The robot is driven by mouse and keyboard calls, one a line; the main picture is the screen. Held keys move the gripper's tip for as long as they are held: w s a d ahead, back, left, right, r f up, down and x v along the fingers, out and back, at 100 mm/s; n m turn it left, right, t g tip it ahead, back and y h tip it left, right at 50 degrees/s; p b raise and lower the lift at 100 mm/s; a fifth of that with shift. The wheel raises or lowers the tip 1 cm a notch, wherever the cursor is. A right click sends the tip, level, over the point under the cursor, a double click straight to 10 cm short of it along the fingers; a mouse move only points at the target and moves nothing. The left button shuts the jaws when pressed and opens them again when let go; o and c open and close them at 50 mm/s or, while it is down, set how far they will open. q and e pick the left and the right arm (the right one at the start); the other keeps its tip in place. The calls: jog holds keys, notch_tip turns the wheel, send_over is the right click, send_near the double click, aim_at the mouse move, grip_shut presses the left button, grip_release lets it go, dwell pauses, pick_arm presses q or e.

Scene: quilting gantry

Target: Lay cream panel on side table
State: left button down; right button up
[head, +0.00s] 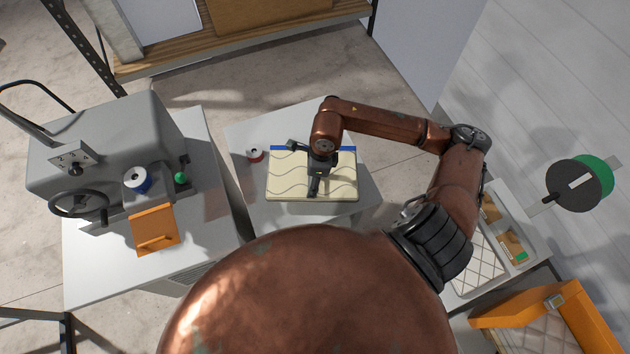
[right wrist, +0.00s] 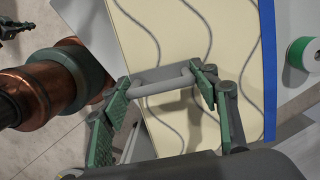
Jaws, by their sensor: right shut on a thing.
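The cream panel (head: 285,183) has wavy grey quilting lines and a blue strip along its far edge. It lies flat over the side table (head: 240,135); I cannot tell whether it touches the tabletop. My right gripper (head: 314,188) is above the panel's middle. In the right wrist view its green-padded fingers (right wrist: 160,95) are shut on the grey handle (right wrist: 165,82) of the cream panel (right wrist: 180,40). My left gripper does not show in the head view. A dark jaw-like part (right wrist: 10,27) at the wrist view's upper left may be it, too small to read.
A spool (head: 255,154) stands on the side table just left of the panel. A grey machine (head: 100,140) with an orange plate (head: 154,230) is on the bench at left.

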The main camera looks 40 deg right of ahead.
jog(key=shift+w+d+f, duration=0.25)
jog(key=shift+d+f, duration=0.35)
jog(key=shift+f, duration=0.15)
notch_tip(320, 180, down, 3)
jog(key=shift+d+p, duration=0.15)
jog(key=shift+p, duration=0.75)
jog(key=shift+f, duration=0.2)
jog(key=shift+w+f, duration=0.1)
jog(key=shift+f, duration=0.05)
jog(key=o, duration=1.7)
